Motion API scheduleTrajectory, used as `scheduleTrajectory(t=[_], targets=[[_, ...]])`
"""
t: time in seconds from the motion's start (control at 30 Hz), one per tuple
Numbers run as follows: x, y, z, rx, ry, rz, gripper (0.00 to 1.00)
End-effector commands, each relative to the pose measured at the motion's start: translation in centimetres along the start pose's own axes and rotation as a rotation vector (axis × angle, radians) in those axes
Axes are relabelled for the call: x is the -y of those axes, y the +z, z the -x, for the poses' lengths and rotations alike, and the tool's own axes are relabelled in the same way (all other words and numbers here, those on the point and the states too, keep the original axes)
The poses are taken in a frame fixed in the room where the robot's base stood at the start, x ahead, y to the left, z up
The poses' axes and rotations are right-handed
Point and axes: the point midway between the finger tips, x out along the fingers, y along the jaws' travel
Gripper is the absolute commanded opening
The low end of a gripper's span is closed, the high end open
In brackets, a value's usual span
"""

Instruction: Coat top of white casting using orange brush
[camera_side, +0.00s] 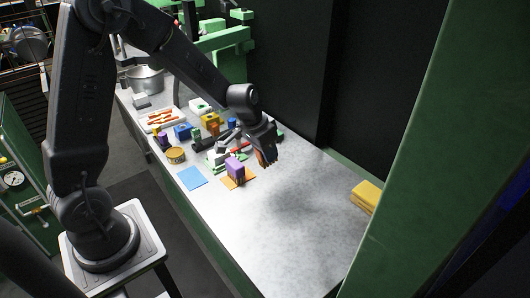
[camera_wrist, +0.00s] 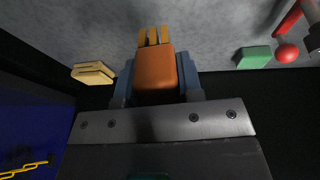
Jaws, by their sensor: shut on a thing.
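My gripper (camera_side: 264,150) is shut on the orange brush (camera_wrist: 155,68). In the wrist view its blue-grey fingers (camera_wrist: 155,82) press both sides of the orange body, and the yellow-orange bristles (camera_wrist: 153,37) point away from me.
A purple block (camera_side: 235,167) sits on an orange mat (camera_side: 246,181). A blue mat (camera_side: 191,178) lies to its left, bare. A tray (camera_side: 161,119) and several coloured blocks crowd the back. Yellow pieces (camera_side: 367,194) lie at the right edge. The front table is clear.

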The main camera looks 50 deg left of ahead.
Motion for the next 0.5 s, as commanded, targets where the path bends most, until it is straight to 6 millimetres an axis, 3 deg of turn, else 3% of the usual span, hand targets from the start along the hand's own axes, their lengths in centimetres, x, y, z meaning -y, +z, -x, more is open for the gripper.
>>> scheduleTrajectory(t=[0.27, 0.5], targets=[[2.6, 0.1, 0.6, 0.053, 0.058, -0.257, 0.15], [6.7, 0.9, 2.0, 0.132, 0.140, -0.720, 0.15]])
